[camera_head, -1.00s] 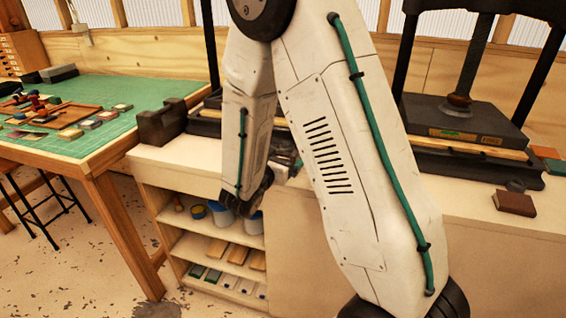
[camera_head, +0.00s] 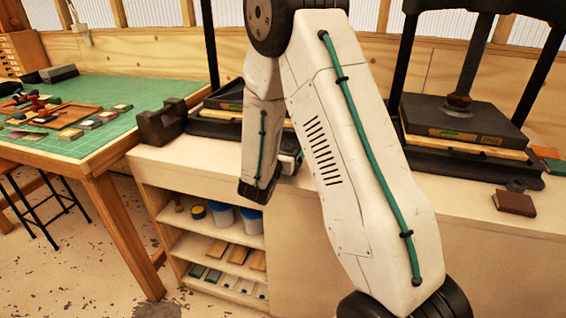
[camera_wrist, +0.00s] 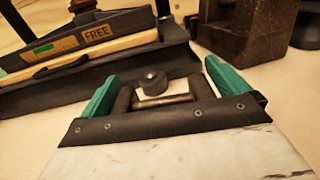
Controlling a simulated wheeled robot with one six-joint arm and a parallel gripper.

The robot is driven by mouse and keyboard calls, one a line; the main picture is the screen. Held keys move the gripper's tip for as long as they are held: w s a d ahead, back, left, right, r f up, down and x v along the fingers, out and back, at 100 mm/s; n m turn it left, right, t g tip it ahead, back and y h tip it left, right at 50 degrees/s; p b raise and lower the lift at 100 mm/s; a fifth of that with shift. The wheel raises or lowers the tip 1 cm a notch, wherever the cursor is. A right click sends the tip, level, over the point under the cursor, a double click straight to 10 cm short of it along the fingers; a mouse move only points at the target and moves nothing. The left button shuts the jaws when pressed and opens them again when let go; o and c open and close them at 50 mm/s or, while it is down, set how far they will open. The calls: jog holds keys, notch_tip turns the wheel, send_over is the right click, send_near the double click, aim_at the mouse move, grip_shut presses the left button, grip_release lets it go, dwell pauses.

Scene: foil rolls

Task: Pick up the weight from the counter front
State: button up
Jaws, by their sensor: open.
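A small dark grey round piece (camera_wrist: 152,82), which looks like the weight, sits on the pale counter in the wrist view. It is just beyond a brown bar between the finger bases. My gripper (camera_wrist: 161,71) is open, with one green finger on each side of this piece. I cannot tell whether anything touches it.
A press base with a "FREE" label (camera_wrist: 97,33) stands at the upper left of the wrist view. A dark notched block (camera_wrist: 238,25) stands at the upper right and also shows in the head view (camera_head: 160,124). A brown block (camera_head: 514,203) lies at the counter's right.

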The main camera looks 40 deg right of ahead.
jog(key=c, duration=1.5)
jog(key=shift+r, duration=0.1)
jog(key=shift+c, duration=1)
jog(key=shift+r, duration=0.1)
